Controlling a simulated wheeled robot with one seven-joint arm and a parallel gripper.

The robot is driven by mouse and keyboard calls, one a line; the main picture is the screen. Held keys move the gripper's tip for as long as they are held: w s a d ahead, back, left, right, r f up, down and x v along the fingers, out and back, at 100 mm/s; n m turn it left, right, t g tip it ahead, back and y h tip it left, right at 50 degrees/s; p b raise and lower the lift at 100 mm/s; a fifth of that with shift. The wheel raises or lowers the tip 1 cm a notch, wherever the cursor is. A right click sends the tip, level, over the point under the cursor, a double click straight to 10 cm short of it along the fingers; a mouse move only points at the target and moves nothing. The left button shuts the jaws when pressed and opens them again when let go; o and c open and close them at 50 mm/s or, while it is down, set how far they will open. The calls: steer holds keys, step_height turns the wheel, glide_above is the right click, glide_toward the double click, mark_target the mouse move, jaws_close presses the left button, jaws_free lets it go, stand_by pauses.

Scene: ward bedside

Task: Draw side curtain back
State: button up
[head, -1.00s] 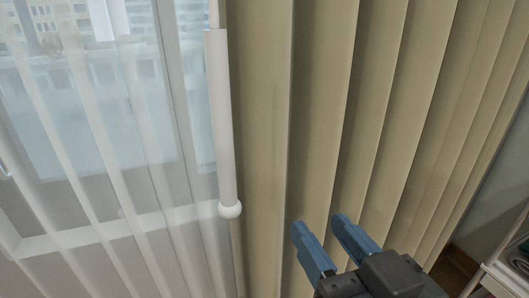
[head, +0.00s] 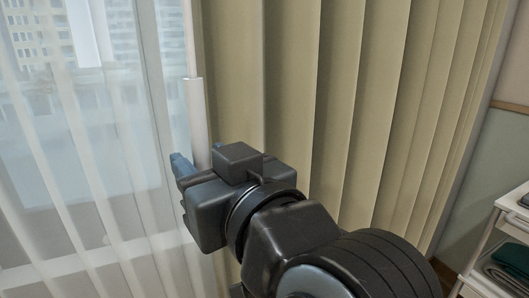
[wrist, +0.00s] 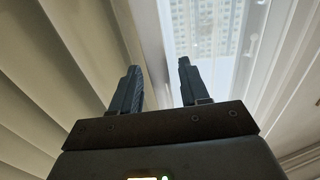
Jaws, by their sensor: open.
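The beige side curtain (head: 340,90) hangs in deep vertical folds across the middle and right of the head view. It also fills the left of the wrist view (wrist: 45,75). A white draw wand (head: 196,112) hangs at the curtain's left edge; its lower end and knob are hidden behind my gripper. My gripper (head: 198,156) is open, its blue fingers at the wand. In the wrist view, a pale upright strip, likely the wand (wrist: 149,45), shows between or just beyond the spread fingers (wrist: 158,68). I cannot tell whether they touch it.
A sheer white curtain (head: 95,190) covers the window on the left, with buildings (head: 125,35) outside. A white shelf unit (head: 497,240) with folded dark green cloth (head: 510,262) stands at lower right, beside a bare wall (head: 500,150).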

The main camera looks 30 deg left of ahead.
steer(key=shift+w+a, duration=0.3)
steer(key=shift+a, duration=0.15)
jaws_close()
stand_by(0.4)
